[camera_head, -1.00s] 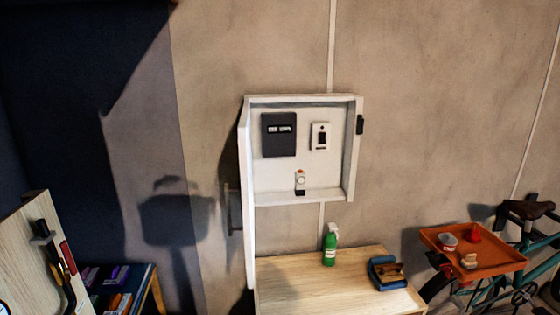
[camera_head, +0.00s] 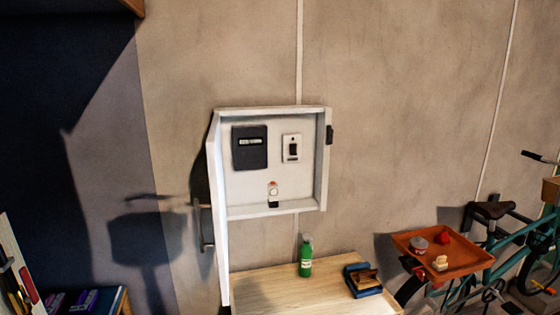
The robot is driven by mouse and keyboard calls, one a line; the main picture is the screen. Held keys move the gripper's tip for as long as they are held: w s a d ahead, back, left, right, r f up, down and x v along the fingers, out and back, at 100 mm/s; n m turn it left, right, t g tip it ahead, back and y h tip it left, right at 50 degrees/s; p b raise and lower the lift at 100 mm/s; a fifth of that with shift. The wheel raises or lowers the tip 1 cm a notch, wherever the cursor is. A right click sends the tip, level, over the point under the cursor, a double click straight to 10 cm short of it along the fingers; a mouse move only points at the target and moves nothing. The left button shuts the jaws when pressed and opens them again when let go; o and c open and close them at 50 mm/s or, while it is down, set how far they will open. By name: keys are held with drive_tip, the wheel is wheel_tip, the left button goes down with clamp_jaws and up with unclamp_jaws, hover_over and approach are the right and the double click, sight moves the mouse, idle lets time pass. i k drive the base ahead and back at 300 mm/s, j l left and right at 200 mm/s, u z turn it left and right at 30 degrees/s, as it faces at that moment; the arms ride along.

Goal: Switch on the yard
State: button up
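A white wall cabinet (camera_head: 321,160) hangs open on the concrete wall, its door (camera_head: 217,215) swung out to the left. Inside at the upper left is a dark meter-like box (camera_head: 250,148) with a small display. To its right is a white plate with a dark rocker switch (camera_head: 292,148). Lower in the middle is a small device with a red top, a pale round part and a black base (camera_head: 273,194). Any labels are too small to read, so I cannot tell which one is the yard's. My gripper is not in view.
A wooden bench top (camera_head: 290,289) stands below the cabinet, with a green bottle (camera_head: 305,256) and a blue tray (camera_head: 362,281). At right are an orange tray (camera_head: 466,257) and a bicycle (camera_head: 505,237). The wall right of the cabinet is clear.

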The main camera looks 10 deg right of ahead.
sight(292, 148)
drive_tip(key=i+j, duration=0.15)
drive_tip(key=i, duration=0.55)
drive_tip(key=i+j+z, duration=0.1)
drive_tip(key=i, duration=0.55)
